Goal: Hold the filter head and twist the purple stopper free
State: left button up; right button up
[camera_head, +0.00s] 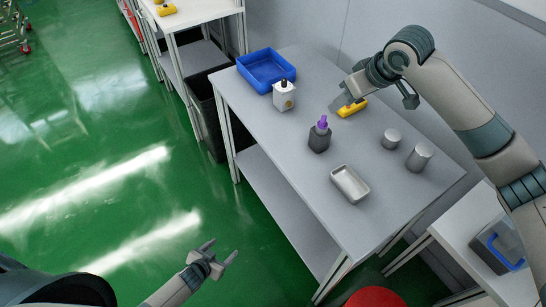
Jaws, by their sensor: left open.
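The filter head (319,139) is a small dark grey block standing upright on the grey table. The purple stopper (322,122) sits in its top. My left gripper (224,247) is open and empty over the green floor, in front of the table and well apart from the filter head. My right gripper (341,101) hangs over the back of the table, up and to the right of the stopper and apart from it. It partly overlaps a yellow object in the picture. I cannot tell whether its jaws are open.
A red round thing (374,298) is below the front edge.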

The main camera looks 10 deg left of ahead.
pick_arm(q)
jog(key=w+d+r+m+t+h, duration=0.1)
jog(key=w+d+r+t+h, duration=0.15)
jog(key=w+r, duration=0.6)
jog(key=w+d+r+m+t+h, duration=0.1)
jog(key=w+d+r+t+h, duration=0.15)
jog(key=w+r, duration=0.65)
jog(key=d+r+m+h, duration=0.1)
jog(key=d+r+h, duration=0.15)
jog(key=r, duration=0.45)
jog(key=d+r+m+h, duration=0.1)
jog(key=d+r, duration=0.2)
jog(key=r, duration=0.3)
jog(key=m+g+h, duration=0.1)
jog(key=m+h, duration=0.1)
jog(key=h, duration=0.1)
send_near(313, 138)
jog(key=v, duration=0.4)
jog(key=shift+s+a+r, duration=0.15)
jog(key=shift+s+r, duration=0.05)
jog(key=shift+r, duration=0.2)
jog(key=shift+w, duration=0.1)
jog(key=x, duration=1.7)
jog(key=shift+w+f, duration=0.1)
jog(key=shift+f, duration=0.3)
